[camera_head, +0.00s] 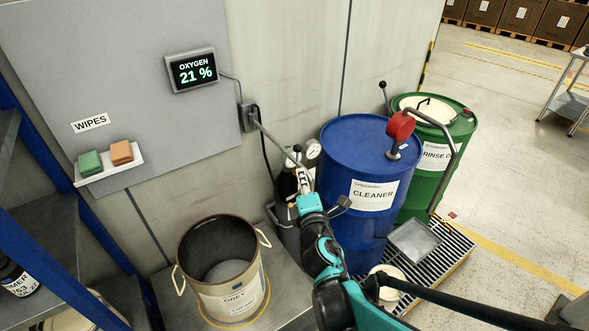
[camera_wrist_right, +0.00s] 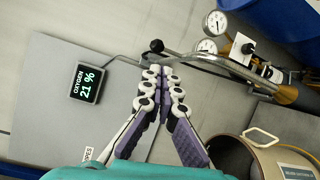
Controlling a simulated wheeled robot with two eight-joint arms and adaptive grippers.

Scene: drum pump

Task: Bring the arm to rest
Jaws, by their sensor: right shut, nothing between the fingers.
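My right arm (camera_head: 325,255) reaches up from the bottom of the head view. My right gripper (camera_head: 304,178) is shut and empty, in front of the wall, left of the blue CLEANER drum (camera_head: 340,170). In the right wrist view its fingers (camera_wrist_right: 160,78) are together, with their tips close to a metal lever with a black knob (camera_wrist_right: 156,46) in the picture. I cannot tell whether they touch it. The lever knob (camera_head: 297,148) also shows just above the gripper in the head view. My left gripper is not in view.
A green RINSE drum (camera_head: 425,185) stands behind the blue one. A gauge (camera_head: 313,149) is beside the lever. An oxygen display (camera_head: 191,70) reads 21 %.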

